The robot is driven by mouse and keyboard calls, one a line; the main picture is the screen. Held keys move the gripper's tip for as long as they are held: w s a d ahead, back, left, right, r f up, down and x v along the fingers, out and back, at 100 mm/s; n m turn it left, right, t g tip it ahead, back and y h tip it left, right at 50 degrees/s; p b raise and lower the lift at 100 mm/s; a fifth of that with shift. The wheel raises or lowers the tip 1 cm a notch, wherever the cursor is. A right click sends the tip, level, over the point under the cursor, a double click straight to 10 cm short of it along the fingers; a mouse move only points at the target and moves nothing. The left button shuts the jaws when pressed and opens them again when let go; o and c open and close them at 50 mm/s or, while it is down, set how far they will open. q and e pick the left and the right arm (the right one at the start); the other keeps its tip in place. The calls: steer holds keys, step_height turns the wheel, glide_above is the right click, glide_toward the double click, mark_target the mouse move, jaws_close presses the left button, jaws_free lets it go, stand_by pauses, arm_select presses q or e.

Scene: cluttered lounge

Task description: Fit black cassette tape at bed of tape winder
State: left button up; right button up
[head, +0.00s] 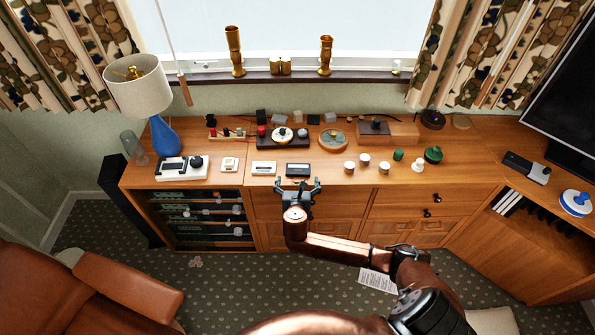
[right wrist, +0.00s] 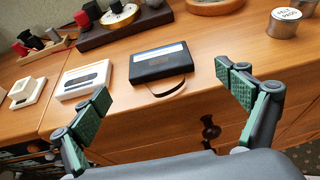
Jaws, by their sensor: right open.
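The black cassette tape (head: 298,170) lies flat near the front edge of the wooden cabinet top. In the right wrist view the black cassette (right wrist: 160,64) has a pale label strip and a tan loop at its near side. My right gripper (head: 298,184) is open and empty, just in front of the cassette, with its fingers spread to either side and not touching it. It also shows in the right wrist view (right wrist: 163,86). A pale device with a dark bed and a black knob (head: 182,168), apparently the tape winder, stands at the left. My left gripper is not in view.
A white cassette (head: 264,168) lies just left of the black one, and a small cream block (head: 229,164) farther left. Several small tins (head: 349,167) stand to the right. A dark board with knobs (head: 283,136) lies behind. The blue lamp (head: 164,135) stands behind the pale device.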

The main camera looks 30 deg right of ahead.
mark_target(298, 170)
steer(key=b+x, duration=0.2)
steer(key=x, duration=0.3)
steer(key=shift+w+f, duration=0.15)
steer(key=shift+w, duration=0.15)
steer(key=shift+w+d, duration=0.15)
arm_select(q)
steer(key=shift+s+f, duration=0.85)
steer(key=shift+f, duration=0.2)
arm_select(e)
steer(key=shift+c, duration=0.4)
steer(key=c, duration=1.2)
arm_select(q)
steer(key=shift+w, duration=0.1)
arm_select(e)
steer(key=shift+o, duration=0.2)
